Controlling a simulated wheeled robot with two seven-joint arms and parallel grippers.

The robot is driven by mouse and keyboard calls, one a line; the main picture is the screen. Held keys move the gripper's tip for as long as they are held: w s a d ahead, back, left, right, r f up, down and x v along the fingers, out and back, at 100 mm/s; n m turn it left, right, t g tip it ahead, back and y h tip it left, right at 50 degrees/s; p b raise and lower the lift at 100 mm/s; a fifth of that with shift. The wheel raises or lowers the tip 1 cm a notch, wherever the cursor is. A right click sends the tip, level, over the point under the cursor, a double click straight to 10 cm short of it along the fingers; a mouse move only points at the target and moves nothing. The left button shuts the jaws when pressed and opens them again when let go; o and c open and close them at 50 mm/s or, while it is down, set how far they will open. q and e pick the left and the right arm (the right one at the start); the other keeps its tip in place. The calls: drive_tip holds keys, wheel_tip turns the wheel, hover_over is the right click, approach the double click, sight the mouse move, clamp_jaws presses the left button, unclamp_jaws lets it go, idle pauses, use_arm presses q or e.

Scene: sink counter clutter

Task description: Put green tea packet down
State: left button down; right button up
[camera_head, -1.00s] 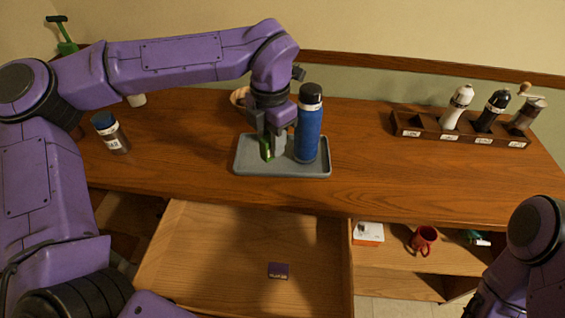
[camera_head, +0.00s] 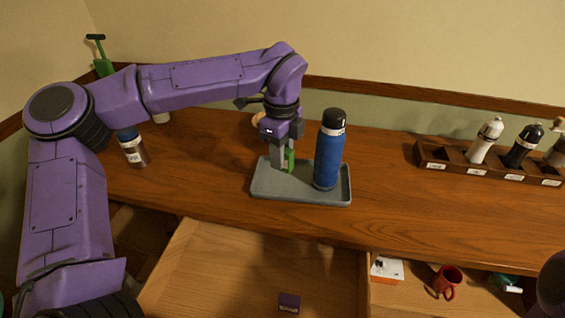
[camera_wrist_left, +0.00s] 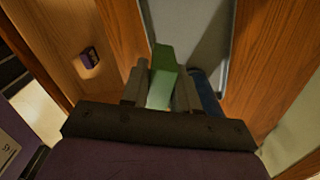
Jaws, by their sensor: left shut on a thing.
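The green tea packet (camera_head: 290,160) is a small green block between the fingers of my left gripper (camera_head: 283,162). It also shows in the left wrist view (camera_wrist_left: 162,75), upright between the two grey fingers. My left gripper is shut on it, over the left half of the grey tray (camera_head: 300,197). The packet's lower end is at or just above the tray; I cannot tell if it touches. My right gripper is not in view.
A blue bottle (camera_head: 328,155) stands on the tray's right half, close to my left gripper. A rack (camera_head: 450,165) with grinders is at right. The open drawer (camera_head: 230,270) below holds a purple packet (camera_head: 289,303).

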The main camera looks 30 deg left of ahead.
use_arm(q)
drive_tip(key=w+a+f, duration=0.1)
drive_tip(key=f, duration=0.1)
drive_tip(key=w+a+f+p, duration=0.1)
drive_tip(key=w+f, duration=0.1)
drive_tip(key=w+a+f, duration=0.1)
drive_tip(key=f, duration=0.1)
drive_tip(key=shift+w+f, duration=0.25)
drive_tip(key=shift+f, duration=0.05)
wheel_tip(320, 180, down, 3)
drive_tip(key=shift+r+p, duration=0.15)
drive_tip(key=shift+p, duration=0.2)
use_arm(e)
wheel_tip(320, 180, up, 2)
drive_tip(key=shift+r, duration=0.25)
use_arm(q)
drive_tip(key=c, duration=0.8)
unclamp_jaws()
drive_tip(key=shift+c, duration=0.2)
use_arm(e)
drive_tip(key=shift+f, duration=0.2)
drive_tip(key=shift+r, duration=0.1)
